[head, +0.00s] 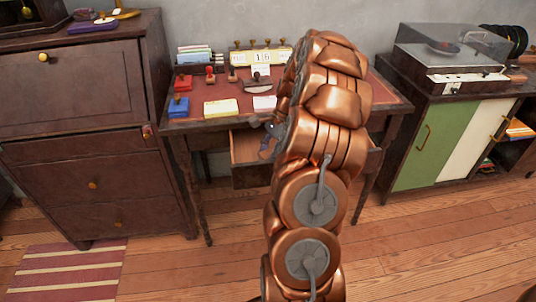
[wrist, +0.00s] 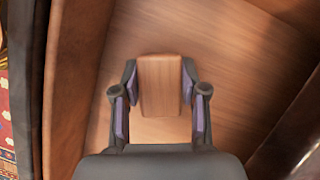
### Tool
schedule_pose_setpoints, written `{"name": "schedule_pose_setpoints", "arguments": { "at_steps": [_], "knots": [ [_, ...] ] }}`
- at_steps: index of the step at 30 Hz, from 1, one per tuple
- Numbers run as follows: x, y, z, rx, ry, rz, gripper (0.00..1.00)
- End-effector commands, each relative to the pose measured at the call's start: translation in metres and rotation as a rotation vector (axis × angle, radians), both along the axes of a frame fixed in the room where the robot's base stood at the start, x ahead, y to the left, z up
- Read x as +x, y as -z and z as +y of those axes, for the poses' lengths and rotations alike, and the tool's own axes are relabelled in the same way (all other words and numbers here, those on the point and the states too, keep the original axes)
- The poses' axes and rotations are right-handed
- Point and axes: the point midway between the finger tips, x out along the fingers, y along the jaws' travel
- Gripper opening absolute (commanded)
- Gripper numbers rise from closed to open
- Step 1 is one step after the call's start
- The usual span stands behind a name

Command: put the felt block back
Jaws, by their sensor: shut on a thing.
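My gripper (wrist: 159,76) has its two purple-padded fingers shut on the sides of a brown wood-topped block, which I take as the felt block (wrist: 160,95). No felt shows; the block's underside is hidden. In the wrist view the block is over the wooden drawer floor (wrist: 225,60), between dark side walls. I cannot tell whether it touches the floor. In the head view the open drawer (head: 245,147) is under the desk, and a grey part of my gripper (head: 270,140) shows at it. My copper arm hides the drawer's right part and the block.
The desk top (head: 190,112) is red and holds a blue stamp (head: 179,107), a yellow pad (head: 221,107), a dark rocker blotter (head: 257,83) and a calendar (head: 263,57). A dark cabinet (head: 80,95) stands close at left. A record player (head: 450,50) sits on a cabinet at right.

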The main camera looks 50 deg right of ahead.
Motion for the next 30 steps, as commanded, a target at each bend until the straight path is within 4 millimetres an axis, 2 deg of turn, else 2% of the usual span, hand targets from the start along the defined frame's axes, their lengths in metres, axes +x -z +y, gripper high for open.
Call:
{"name": "schedule_pose_setpoints", "arguments": {
  "at_steps": [4,5,12,23,26,30],
  "knots": [
    [0.000,0.003,0.000,0.001,0.000,0.001,0.10],
    [0.000,0.003,0.000,0.001,0.000,0.001,0.45],
    [0.000,0.003,0.000,0.000,0.000,0.001,0.68],
    [0.000,0.000,0.000,-0.001,0.000,-0.001,0.68],
    [0.000,-0.010,-0.004,-0.002,0.001,-0.001,0.68],
    [-0.002,-0.032,-0.014,-0.004,0.002,-0.003,0.68]
  ]
}}
